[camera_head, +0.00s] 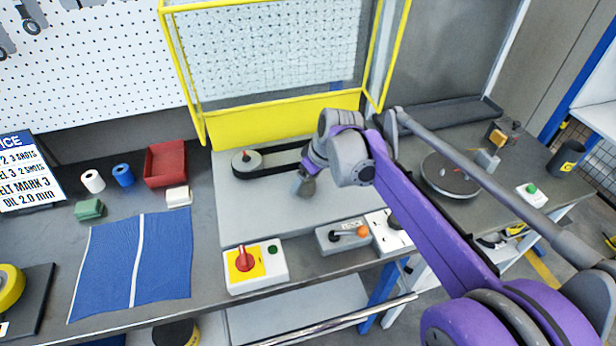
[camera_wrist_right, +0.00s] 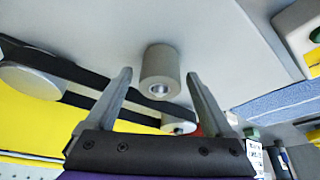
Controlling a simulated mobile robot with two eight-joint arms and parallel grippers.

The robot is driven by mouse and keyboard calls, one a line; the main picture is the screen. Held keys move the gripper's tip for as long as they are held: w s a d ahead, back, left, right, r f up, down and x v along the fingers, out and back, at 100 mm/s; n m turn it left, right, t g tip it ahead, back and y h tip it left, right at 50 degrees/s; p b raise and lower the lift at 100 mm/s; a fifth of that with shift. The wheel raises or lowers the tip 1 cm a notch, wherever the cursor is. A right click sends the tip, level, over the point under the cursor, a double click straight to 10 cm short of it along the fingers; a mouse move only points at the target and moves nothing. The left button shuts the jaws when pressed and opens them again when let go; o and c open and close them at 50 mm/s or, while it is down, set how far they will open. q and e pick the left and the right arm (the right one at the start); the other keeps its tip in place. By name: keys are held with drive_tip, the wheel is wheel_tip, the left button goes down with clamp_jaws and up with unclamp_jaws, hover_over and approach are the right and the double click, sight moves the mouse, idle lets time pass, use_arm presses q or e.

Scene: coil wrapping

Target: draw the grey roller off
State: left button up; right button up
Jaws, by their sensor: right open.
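The grey roller (camera_wrist_right: 161,68) is a short cylinder with a bright metal centre, standing out from the pale machine plate (camera_wrist_right: 85,30) in the right wrist view. My right gripper (camera_wrist_right: 158,76) is open, with one finger on each side of the roller in that view. Gaps show between the fingers and the roller, and nothing is held. In the head view the roller (camera_head: 303,185) shows just below my right wrist, which hides part of the plate and the belt's right end. My left gripper is in neither view.
A black belt (camera_head: 282,161) runs round pulleys behind the roller. A raised yellow guard (camera_head: 285,112) stands at the back. A red rotary switch box (camera_head: 256,265) and a lever box (camera_head: 345,236) sit at the front. A blue cloth (camera_head: 165,260) lies to the left.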

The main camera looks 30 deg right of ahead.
drive_tip(key=shift+c, duration=0.2)
clamp_jaws()
idle(0.5)
